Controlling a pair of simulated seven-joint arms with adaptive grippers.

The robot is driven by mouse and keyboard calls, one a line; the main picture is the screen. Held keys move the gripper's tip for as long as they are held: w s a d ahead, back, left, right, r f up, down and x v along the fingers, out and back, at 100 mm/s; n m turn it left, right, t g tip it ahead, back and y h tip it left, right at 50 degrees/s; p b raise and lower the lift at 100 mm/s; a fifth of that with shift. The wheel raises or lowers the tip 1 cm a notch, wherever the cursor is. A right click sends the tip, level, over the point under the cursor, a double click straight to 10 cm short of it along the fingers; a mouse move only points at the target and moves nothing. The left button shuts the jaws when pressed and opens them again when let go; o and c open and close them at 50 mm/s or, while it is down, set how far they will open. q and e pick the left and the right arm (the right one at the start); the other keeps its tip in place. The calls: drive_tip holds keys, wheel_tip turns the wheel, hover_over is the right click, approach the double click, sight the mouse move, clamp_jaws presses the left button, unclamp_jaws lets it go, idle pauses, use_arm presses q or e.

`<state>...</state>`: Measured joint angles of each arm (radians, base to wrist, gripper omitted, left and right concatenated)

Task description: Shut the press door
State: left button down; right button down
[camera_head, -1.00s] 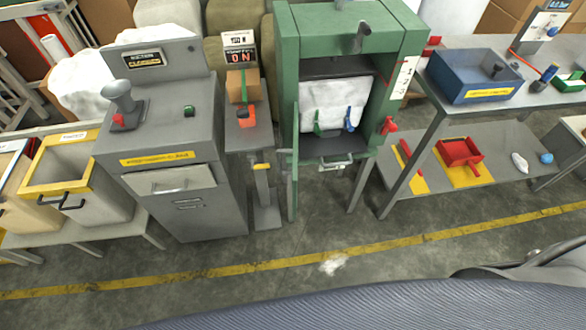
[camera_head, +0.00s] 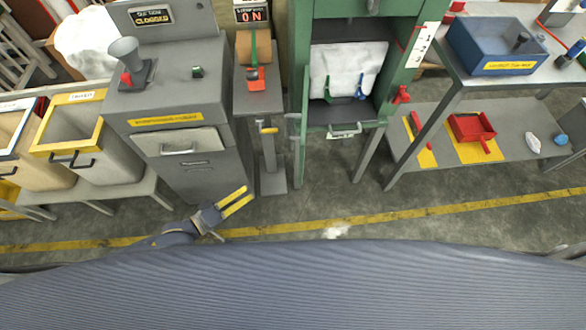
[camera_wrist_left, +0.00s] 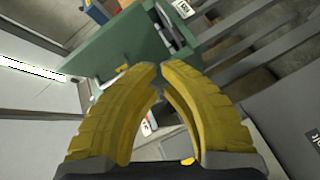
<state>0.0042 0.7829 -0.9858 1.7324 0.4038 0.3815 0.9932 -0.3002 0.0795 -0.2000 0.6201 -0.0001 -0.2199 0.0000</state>
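The green press (camera_head: 328,12) stands at centre back in the head view. Its front is open, showing white film (camera_head: 347,72) with a green and a blue strap inside. The press door (camera_head: 301,140) seems to be the narrow green panel at the left side of the opening, seen nearly edge-on and swung outward. My left gripper (camera_head: 248,194) is open and empty, low in front of the grey cabinet, left of the door and apart from it. In the left wrist view its yellow fingers (camera_wrist_left: 157,80) point toward green metalwork (camera_wrist_left: 120,50). My right gripper is out of view.
A grey control cabinet (camera_head: 190,105) and a narrow stand (camera_head: 262,100) with a box stand left of the press. A grey table (camera_head: 455,75) with a blue tray (camera_head: 500,60) is at right. Floor with a yellow line (camera_head: 400,214) is clear in front.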

use_arm(q)
drive_tip(key=w+d+r+n, duration=0.2)
drive_tip(key=d, duration=0.5)
drive_tip(key=w+d+r+n+t+h, duration=0.1)
drive_tip(key=w+d+r+n, duration=0.2)
drive_tip(key=d, duration=0.3)
drive_tip(key=shift+w+d, duration=0.25)
drive_tip(key=shift+d, duration=0.15)
idle(0.3)
